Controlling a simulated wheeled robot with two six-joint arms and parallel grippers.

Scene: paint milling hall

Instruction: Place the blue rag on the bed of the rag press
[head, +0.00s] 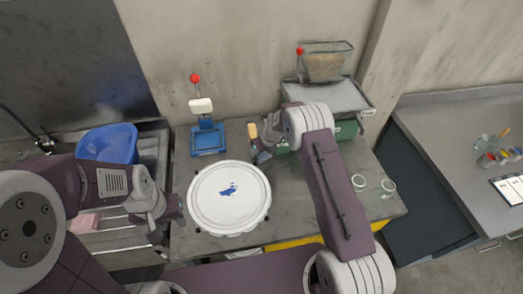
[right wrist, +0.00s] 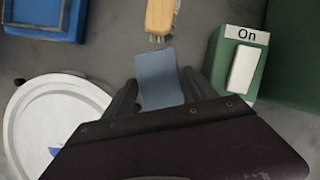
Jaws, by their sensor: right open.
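The blue rag (right wrist: 158,72) is a flat grey-blue rectangle in the right wrist view. It lies between the two fingers of my right gripper (right wrist: 157,88), which is open around it. In the head view my right gripper (head: 261,153) is over the bench and the rag is hidden there. What looks like the rag press (head: 208,140), a blue base with a pale plate and a red-knobbed lever, stands at the back left of the bench. Its blue base (right wrist: 45,18) shows at the wrist view's top left. My left gripper (head: 168,212) is left of the white lid; its fingers are unclear.
A round white lid (head: 205,205) with blue smears is in front of the press. A wooden-handled brush (right wrist: 160,14) lies just beyond the rag. A green box with an "On" switch (right wrist: 242,68) stands close right. A blue tub (head: 108,144) is at left.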

